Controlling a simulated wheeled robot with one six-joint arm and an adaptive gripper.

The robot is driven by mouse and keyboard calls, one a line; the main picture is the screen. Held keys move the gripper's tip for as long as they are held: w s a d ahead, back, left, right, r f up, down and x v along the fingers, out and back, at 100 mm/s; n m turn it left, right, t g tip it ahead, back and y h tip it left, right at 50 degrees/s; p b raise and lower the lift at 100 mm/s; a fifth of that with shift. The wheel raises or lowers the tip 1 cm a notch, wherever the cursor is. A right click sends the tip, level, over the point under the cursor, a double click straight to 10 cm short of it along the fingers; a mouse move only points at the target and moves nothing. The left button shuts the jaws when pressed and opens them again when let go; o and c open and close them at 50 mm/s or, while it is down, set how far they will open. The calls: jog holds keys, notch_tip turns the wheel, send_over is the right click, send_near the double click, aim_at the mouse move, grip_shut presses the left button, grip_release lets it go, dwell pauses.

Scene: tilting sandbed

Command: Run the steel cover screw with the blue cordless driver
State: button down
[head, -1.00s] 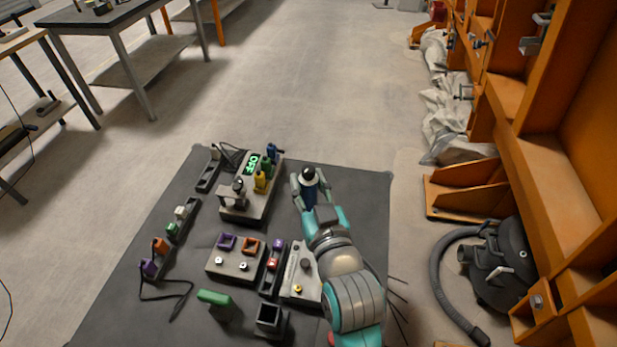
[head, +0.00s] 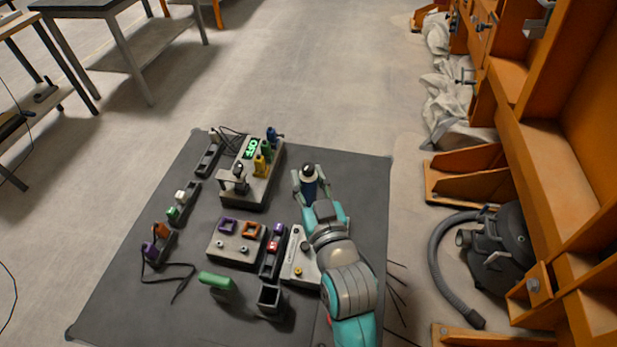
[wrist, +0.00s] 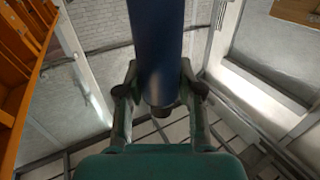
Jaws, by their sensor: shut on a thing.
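The blue cordless driver (head: 310,188) is in my gripper (head: 309,182), held over the right part of the dark mat, with its black top showing. In the wrist view, the driver's dark blue body (wrist: 157,45) stands between the two fingers of my gripper (wrist: 160,88), which are shut on it. A light grey panel (head: 294,268), right of the middle of the mat, carries a dark round part and a small brass-coloured one. A grey block (head: 232,259) to its left bears two small silver heads below purple and orange square sockets. I cannot tell which part is the steel cover screw.
A grey box (head: 236,192) with a green "OFF" display and coloured pegs stands left of my gripper. A green block (head: 216,282) and a dark open box (head: 269,298) lie nearer. A black vacuum (head: 498,255) and orange frames are at right. The mat's far right is clear.

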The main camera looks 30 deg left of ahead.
jog(key=shift+f, duration=0.75)
dwell(2.0)
